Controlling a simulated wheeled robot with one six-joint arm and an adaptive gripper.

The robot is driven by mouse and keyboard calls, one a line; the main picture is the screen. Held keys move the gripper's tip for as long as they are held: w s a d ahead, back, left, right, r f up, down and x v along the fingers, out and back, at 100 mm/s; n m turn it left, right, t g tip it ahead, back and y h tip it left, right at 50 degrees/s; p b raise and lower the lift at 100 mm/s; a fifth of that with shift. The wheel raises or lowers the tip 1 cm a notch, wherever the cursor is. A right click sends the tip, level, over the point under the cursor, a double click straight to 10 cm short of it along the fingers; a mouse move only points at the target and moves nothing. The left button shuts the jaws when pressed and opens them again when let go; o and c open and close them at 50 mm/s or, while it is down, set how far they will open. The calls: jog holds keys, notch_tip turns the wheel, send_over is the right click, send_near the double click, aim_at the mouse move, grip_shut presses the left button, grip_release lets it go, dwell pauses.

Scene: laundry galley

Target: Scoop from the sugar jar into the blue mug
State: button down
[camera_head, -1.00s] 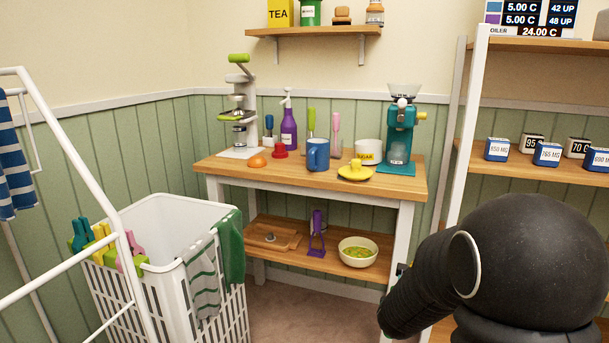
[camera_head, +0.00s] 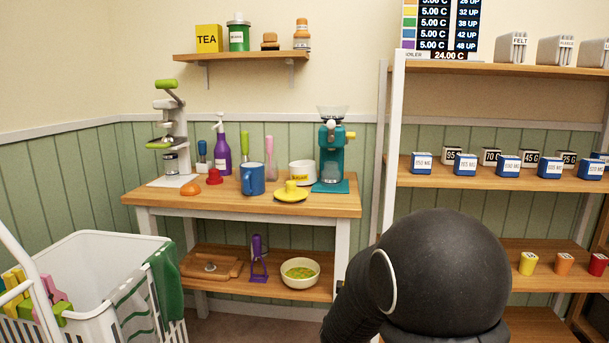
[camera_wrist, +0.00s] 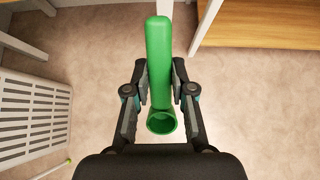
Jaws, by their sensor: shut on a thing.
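The blue mug (camera_head: 253,179) stands upright on the wooden workbench top (camera_head: 225,202). The white sugar jar (camera_head: 302,167) stands to its right, with a yellow label. A yellow knobbed lid (camera_head: 291,195) lies on the bench in front of the jar. The insides of the mug and jar cannot be made out. In the wrist view my gripper (camera_wrist: 160,68) is shut on a green scoop (camera_wrist: 160,40) by its long handle, with its round cup towards the picture bottom. The scoop is over the floor, away from the bench. My gripper is hidden in the head view.
A teal grinder (camera_head: 333,150) stands right of the jar. A white laundry basket (camera_head: 95,270) is at lower left, and a shelf rack (camera_head: 490,180) at right.

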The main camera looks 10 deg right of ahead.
jog(key=c, duration=1.7)
grip_release()
jog(key=shift+c, duration=0.2)
grip_shut()
jog(key=shift+d+r+h, duration=0.1)
jog(key=shift+d+h, duration=0.15)
jog(key=shift+h, duration=0.05)
jog(key=a, duration=0.7)
jog(key=shift+a, duration=0.3)
